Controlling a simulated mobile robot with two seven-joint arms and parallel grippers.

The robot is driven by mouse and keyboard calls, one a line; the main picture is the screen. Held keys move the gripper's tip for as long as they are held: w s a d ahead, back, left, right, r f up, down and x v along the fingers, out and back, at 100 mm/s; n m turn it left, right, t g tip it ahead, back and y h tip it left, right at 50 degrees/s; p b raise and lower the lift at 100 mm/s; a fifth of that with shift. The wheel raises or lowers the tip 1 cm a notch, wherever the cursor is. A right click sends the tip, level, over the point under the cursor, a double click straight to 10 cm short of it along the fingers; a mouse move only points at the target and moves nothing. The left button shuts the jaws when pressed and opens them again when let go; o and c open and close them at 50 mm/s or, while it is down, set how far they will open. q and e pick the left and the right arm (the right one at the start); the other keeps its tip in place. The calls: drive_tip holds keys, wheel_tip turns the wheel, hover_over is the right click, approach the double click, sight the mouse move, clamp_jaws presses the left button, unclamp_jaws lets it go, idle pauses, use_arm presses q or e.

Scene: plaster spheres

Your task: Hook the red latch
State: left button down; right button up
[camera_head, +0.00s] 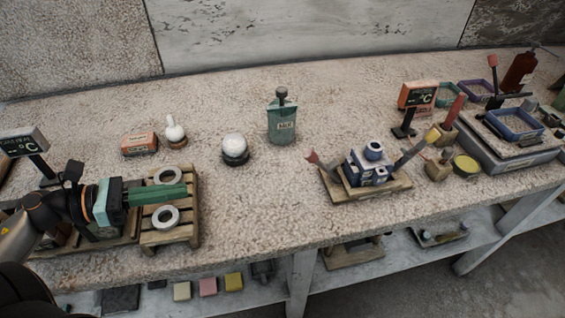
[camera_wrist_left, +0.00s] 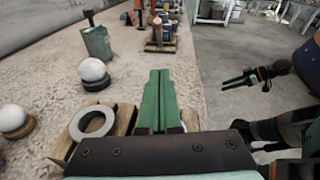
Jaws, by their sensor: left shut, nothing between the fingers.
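A blue-and-white device (camera_head: 370,168) sits on a wooden board (camera_head: 392,188) right of the middle of the table in the head view. A lever with a red tip (camera_head: 312,157) sticks up at its left side; I cannot tell for sure that this is the red latch. The device shows small and far off in the left wrist view (camera_wrist_left: 160,46). My left gripper (camera_head: 184,192) is shut and empty, over a pallet with pale rings, well left of the device. My right gripper (camera_wrist_left: 240,82) shows at the right of the left wrist view, clear of the table; its jaws are unclear.
The wooden pallet (camera_head: 190,232) holds two pale rings (camera_head: 165,216). Displays, trays and a red bottle (camera_head: 520,70) crowd the right. The tabletop between pallet and device is clear.

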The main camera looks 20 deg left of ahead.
use_arm(q)
drive_tip(key=shift+w+a+f, duration=0.15)
drive_tip(key=shift+f, duration=0.15)
use_arm(e)
drive_tip(key=shift+w+a+f, duration=0.15)
drive_tip(key=shift+w+f, duration=0.05)
drive_tip(key=shift+s+f, duration=0.1)
drive_tip(key=shift+s, duration=0.1)
use_arm(q)
approach(309, 161)
drive_tip(key=a+f, duration=0.1)
drive_tip(key=s+a+f, duration=0.1)
drive_tip(key=f, duration=0.1)
drive_tip(key=shift+s+a+f, duration=0.15)
drive_tip(key=shift+s+a, duration=0.05)
drive_tip(key=p+x, duration=0.2)
drive_tip(key=x, duration=0.3)
drive_tip(key=shift+w+d, duration=0.1)
drive_tip(key=shift+w+d+r+p, duration=0.85)
drive_tip(key=shift+w+d+p, duration=0.05)
drive_tip(key=shift+d+p, duration=0.05)
drive_tip(key=shift+w+d+r, duration=0.15)
drive_tip(key=shift+w+d, duration=0.2)
use_arm(e)
drive_tip(key=shift+s+d+r+h, duration=0.2)
drive_tip(key=shift+d+r, duration=0.25)
drive_tip(key=shift+r, duration=0.35)
drive_tip(key=shift+s+d+r+h, duration=0.1)
drive_tip(key=shift+s+d+r, duration=0.3)
drive_tip(key=shift+r, duration=0.35)
